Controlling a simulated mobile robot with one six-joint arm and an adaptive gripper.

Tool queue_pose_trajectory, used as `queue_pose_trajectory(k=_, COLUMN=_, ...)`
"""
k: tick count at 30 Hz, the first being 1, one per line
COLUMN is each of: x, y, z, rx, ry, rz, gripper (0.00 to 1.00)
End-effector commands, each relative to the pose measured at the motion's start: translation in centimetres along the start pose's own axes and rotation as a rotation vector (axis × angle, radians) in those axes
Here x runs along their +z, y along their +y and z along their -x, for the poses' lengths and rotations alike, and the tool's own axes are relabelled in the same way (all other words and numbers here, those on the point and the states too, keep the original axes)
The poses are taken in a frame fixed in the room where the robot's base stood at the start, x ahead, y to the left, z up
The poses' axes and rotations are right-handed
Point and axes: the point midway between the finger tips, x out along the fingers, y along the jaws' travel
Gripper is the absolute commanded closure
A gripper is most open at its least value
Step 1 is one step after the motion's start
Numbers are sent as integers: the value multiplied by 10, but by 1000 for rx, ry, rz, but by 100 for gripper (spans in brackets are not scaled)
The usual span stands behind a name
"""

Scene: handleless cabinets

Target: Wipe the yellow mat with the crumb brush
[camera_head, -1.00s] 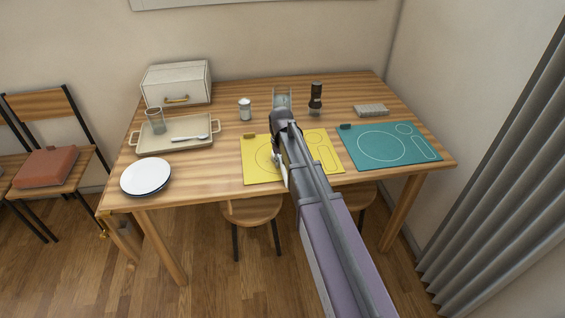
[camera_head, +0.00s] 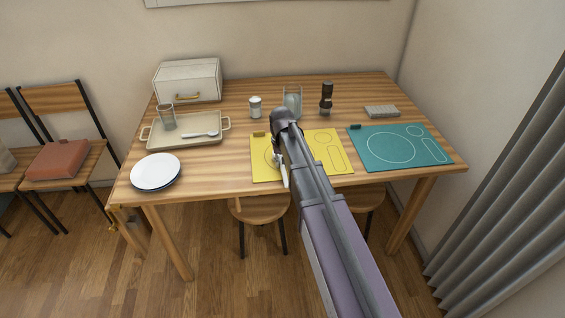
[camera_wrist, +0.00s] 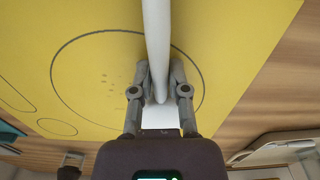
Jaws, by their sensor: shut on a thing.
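The yellow mat (camera_head: 325,168) lies flat near the front edge of the wooden table, printed with a large circle and smaller outlines. In the wrist view, the mat (camera_wrist: 225,35) fills most of the picture, and several small dark specks (camera_wrist: 108,80) lie inside the circle. My gripper (camera_wrist: 163,75) is shut on a long white piece, the crumb brush (camera_wrist: 157,40), over the circle. In the head view, the brush (camera_head: 284,174) shows as a white sliver beside my arm at the mat's front part. My arm hides part of the mat. I cannot tell whether the brush touches it.
A teal mat (camera_head: 430,157) lies to the right. A tray (camera_head: 160,141) with a glass and spoon, and a plate (camera_head: 155,171), stand left. A shaker (camera_head: 255,107), a glass (camera_head: 293,103), a dark mill (camera_head: 326,98) and a grey block (camera_head: 381,111) stand behind the mats.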

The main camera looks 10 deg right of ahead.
Motion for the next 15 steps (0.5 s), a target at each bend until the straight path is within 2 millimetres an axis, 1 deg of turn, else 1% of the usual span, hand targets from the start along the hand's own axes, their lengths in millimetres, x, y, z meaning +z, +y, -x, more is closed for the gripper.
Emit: queue_pose_trajectory(k=15, x=-2, y=-30, z=2, rx=-1, ry=0, rz=2, gripper=100)
